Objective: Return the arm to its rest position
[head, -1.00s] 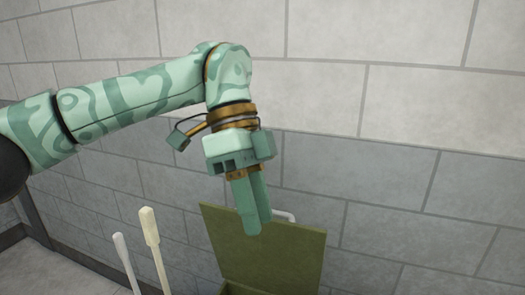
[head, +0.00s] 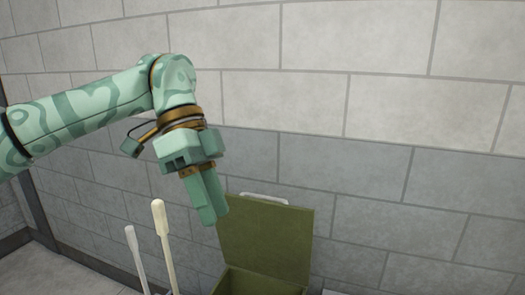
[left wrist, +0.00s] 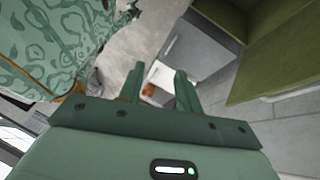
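My left arm comes in from the left in the head view, in mint and dark green patterns. My left gripper (head: 208,212) hangs down with its fingers beside and partly over the left edge of an open olive-green lid. In the left wrist view the two fingers (left wrist: 157,88) stand apart, with nothing held between them. My right gripper is not in view.
An olive-green box (head: 262,284) with a raised lid (head: 270,238) stands against the block wall (head: 420,120). Two pale upright handles (head: 163,240) (head: 134,250) stand left of it. The wrist view shows a grey cabinet (left wrist: 195,48) and a white box-like thing below.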

